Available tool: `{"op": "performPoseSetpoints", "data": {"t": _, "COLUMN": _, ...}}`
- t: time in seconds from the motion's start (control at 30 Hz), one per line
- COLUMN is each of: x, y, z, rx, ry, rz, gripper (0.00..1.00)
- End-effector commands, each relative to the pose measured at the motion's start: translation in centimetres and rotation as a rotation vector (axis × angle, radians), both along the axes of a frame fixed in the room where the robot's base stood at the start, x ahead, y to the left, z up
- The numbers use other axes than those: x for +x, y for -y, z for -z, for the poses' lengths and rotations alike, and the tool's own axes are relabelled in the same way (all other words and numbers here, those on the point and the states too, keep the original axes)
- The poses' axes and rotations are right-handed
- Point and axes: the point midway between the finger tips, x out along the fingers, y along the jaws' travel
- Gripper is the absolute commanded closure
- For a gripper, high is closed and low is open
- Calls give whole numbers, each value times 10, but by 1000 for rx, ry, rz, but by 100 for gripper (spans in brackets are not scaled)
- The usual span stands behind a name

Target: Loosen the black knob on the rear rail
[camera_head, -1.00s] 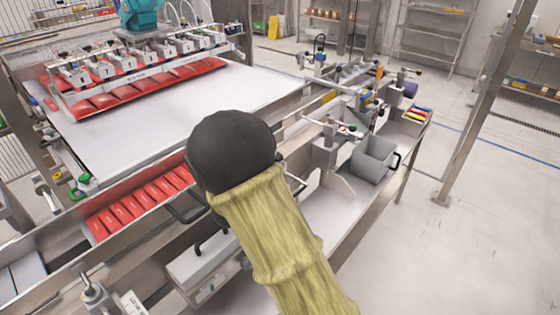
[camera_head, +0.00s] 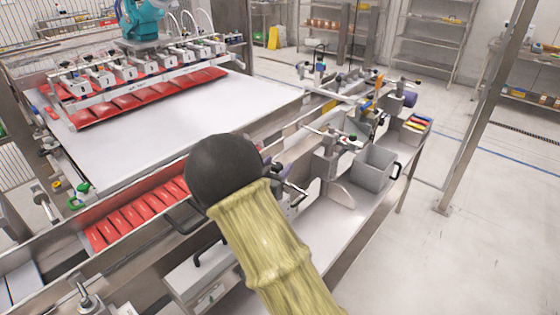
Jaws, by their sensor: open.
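Long metal rails with clamp fixtures run along the far right side of the machine. One rail fixture (camera_head: 325,150) stands left of a grey bin, and more fixtures with small dark knobs and handles (camera_head: 372,102) sit farther back. The knobs are too small to tell which is the black knob of the task. My arm, with a black rounded joint and a yellow sleeve, crosses the lower middle of the view and covers part of the near rail. My gripper does not show; I cannot see it touching any knob.
A white conveyor bed (camera_head: 190,120) lies at left under a suction-cup bar (camera_head: 140,78) holding red packs. More red packs (camera_head: 140,215) lie in a near tray. A grey bin (camera_head: 373,170) stands on the side shelf. Open floor (camera_head: 470,240) is at right.

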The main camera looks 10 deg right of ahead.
Motion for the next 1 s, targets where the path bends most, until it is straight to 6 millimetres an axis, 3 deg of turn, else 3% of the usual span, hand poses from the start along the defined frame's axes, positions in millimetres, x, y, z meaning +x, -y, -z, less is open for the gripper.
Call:
{"op": "performPoseSetpoints", "data": {"t": 0.2, "x": 17, "y": 15, "z": 0, "rx": 0, "ry": 0, "rz": 1, "gripper": 45}}
{"op": "performPoseSetpoints", "data": {"t": 0.47, "x": 19, "y": 17, "z": 0, "rx": 0, "ry": 0, "rz": 1, "gripper": 45}}
{"op": "performPoseSetpoints", "data": {"t": 0.5, "x": 19, "y": 17, "z": 0, "rx": 0, "ry": 0, "rz": 1, "gripper": 47}}
{"op": "performPoseSetpoints", "data": {"t": 0.73, "x": 19, "y": 16, "z": 0, "rx": 0, "ry": 0, "rz": 0, "gripper": 90}}
{"op": "performPoseSetpoints", "data": {"t": 1.0, "x": 19, "y": 16, "z": 1, "rx": -1, "ry": -1, "rz": -14, "gripper": 90}}
